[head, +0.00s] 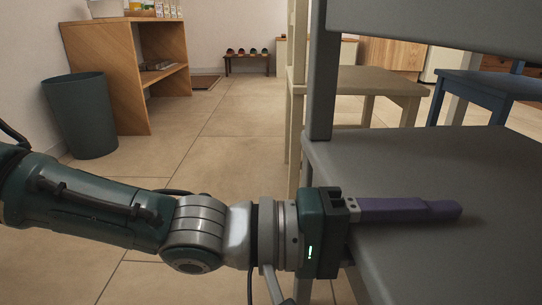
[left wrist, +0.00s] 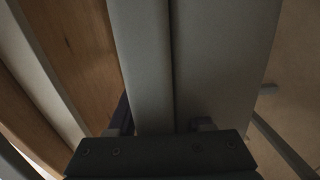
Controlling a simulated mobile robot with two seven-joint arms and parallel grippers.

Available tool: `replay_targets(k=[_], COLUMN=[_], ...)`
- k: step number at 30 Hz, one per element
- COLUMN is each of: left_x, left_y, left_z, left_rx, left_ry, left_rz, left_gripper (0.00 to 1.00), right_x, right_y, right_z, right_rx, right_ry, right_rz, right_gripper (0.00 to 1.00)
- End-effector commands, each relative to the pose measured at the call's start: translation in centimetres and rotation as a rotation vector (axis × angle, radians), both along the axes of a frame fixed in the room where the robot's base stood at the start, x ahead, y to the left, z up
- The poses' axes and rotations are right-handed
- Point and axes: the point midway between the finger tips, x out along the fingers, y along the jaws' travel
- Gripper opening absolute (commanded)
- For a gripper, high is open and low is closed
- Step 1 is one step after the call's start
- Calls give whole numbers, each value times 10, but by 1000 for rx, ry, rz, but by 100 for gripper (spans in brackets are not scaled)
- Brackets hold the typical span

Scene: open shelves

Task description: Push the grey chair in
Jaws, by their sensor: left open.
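The grey chair (head: 450,185) fills the right side of the head view, with its seat near me and its back post (head: 322,85) and back rail (head: 440,22) rising above. My left gripper (head: 455,210) reaches in from the left, and its purple fingers lie over or at the surface of the seat; whether they touch it I cannot tell. The jaws are open. In the left wrist view grey chair parts (left wrist: 150,60) fill the middle, just ahead of the dark gripper body. The fingers are mostly hidden there. My right gripper is not in view.
A cream chair (head: 350,80) stands just beyond the grey one, and a blue chair (head: 490,88) is at the far right. A dark green bin (head: 80,115) and a wooden shelf (head: 105,75) stand on the left. The tiled floor (head: 235,120) between is clear.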

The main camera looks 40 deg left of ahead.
Motion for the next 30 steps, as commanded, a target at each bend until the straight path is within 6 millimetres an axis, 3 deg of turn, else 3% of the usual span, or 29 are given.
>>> replay_targets(k=[3, 17, 30], left_x=[1, 2, -37], left_y=[1, 3, 58], left_z=[1, 3, 4], left_rx=[-2, -3, -1], left_ry=[-1, -2, -1], left_rz=[3, 6, 7], left_gripper=[65, 65, 65], right_x=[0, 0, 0], right_y=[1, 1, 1], right_z=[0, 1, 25], right_rx=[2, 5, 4], right_ry=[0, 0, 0], right_rz=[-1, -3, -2], right_gripper=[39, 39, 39])
